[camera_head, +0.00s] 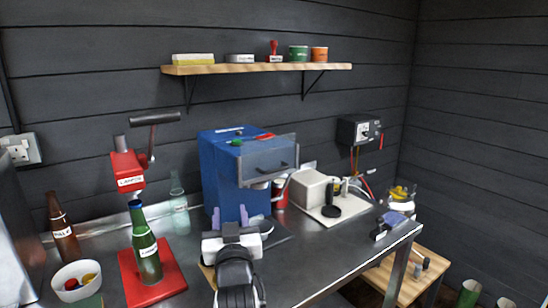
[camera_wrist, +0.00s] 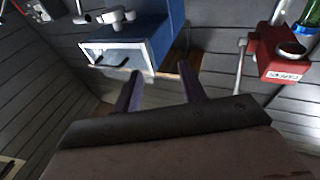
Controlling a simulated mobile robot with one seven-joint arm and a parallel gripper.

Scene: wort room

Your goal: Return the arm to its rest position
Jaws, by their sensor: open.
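My gripper (camera_head: 230,215) is in front of the lower front of a blue cabinet machine (camera_head: 222,170) on the steel bench. Its two purple fingers are apart and nothing is between them. In the wrist view, which looks turned over, the fingers (camera_wrist: 160,82) stand apart with the blue machine (camera_wrist: 150,22) beyond. The head view does not clearly show whether the fingers touch the machine. My arm reaches in from the bottom of the head view and hides part of the bench.
A red bottle capper (camera_head: 152,278) holds a green bottle (camera_head: 146,250) at left, near a brown bottle (camera_head: 64,230) and a white bowl (camera_head: 78,284). A grey-white device (camera_head: 308,188) stands right of the machine. A wooden shelf (camera_head: 255,69) hangs above.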

